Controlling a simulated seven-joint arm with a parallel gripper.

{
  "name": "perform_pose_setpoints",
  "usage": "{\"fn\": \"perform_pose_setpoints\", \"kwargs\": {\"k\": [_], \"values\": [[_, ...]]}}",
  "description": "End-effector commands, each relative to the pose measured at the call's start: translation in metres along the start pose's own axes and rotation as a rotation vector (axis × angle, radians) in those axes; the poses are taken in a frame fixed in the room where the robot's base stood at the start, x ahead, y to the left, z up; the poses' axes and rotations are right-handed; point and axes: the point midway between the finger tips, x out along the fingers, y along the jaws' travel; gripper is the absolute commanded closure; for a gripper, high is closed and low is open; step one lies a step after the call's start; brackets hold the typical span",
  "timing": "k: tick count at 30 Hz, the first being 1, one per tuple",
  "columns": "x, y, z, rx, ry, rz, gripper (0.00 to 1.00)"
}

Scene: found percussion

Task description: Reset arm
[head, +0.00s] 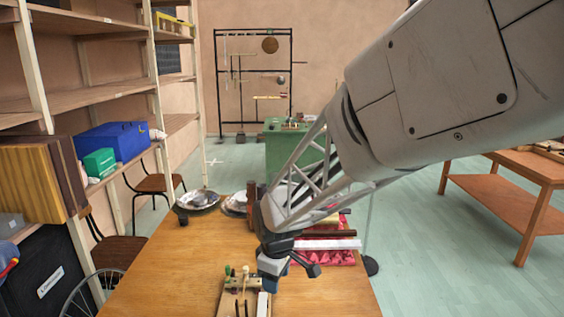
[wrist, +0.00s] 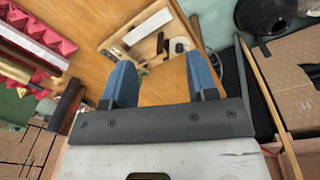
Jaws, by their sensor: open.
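My gripper (head: 287,268) hangs over the wooden table (head: 160,268), just behind a small wooden board with items on it (head: 243,298). In the wrist view its two blue fingers (wrist: 162,82) stand wide apart with bare tabletop between them. Nothing is held. The wooden board also shows beyond the fingers in the wrist view (wrist: 150,32). My arm comes in from the upper right of the head view and hides part of the table's right side.
Metal dishes (head: 197,200) sit at the table's far left. Pink foam (head: 335,252) with bars lies right of my gripper. Shelves with a blue box (head: 113,141) stand left. A green cabinet (head: 285,150) and hanging rack (head: 253,75) stand behind. The table's left front is clear.

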Motion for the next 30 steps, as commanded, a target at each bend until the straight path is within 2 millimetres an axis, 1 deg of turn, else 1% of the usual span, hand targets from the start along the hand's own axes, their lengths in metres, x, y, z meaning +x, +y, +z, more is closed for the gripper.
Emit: {"fn": "perform_pose_setpoints", "kwargs": {"k": [1, 6, 15, 23, 30], "values": [[-0.010, 0.000, 0.012, 0.040, 0.005, 0.007, 0.47], [-0.036, -0.007, 0.050, 0.177, 0.015, 0.022, 0.47], [-0.077, -0.025, 0.114, 0.422, 0.036, 0.048, 0.47], [-0.103, -0.050, 0.168, 0.633, 0.057, 0.070, 0.47], [-0.121, -0.078, 0.213, 0.827, 0.079, 0.089, 0.47]]}}
